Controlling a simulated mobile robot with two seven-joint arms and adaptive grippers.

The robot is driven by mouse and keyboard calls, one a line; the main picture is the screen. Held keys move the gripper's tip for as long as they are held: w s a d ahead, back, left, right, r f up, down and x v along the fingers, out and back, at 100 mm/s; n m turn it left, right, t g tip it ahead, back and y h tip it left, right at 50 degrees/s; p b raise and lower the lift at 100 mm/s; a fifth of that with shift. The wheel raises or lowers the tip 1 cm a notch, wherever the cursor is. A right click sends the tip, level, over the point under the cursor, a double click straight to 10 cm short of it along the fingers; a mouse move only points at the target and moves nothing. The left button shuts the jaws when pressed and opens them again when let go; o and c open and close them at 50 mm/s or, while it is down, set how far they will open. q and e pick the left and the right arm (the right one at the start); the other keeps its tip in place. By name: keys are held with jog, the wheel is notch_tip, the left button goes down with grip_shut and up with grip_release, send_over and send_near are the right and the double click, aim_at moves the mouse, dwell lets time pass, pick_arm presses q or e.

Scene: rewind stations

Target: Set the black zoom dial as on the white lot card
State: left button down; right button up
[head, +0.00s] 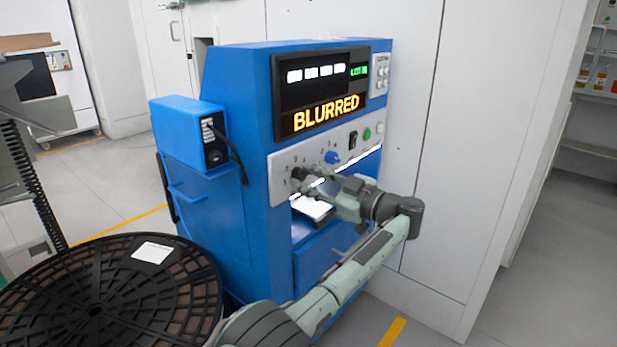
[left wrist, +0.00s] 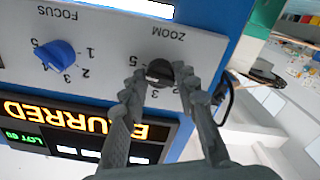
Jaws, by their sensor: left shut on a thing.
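The black zoom dial (left wrist: 159,71) sits on the pale control panel under the printed word ZOOM, upside down in the left wrist view. It also shows in the head view (head: 298,173), partly hidden by the fingers. My left gripper (left wrist: 160,80) is shut on the dial, one finger on each side; it also shows in the head view (head: 306,181). The fingers cover some scale numbers, and I cannot tell the dial's setting surely. A white card (head: 153,252) lies on the large black reel; its print is too small to read. My right gripper is not in view.
A blue focus knob (left wrist: 56,54) is beside the zoom dial. The blue machine's display (head: 327,113) reads BLURRED, with a green lot line above. A lit slot (head: 312,208) holds a white item below the panel. The black reel (head: 60,317) stands at lower left.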

pick_arm(q)
jog(key=shift+m, duration=0.6)
jog(key=c, duration=1.2)
grip_release()
jog(key=v, duration=0.7)
jog(key=shift+s+d, duration=0.2)
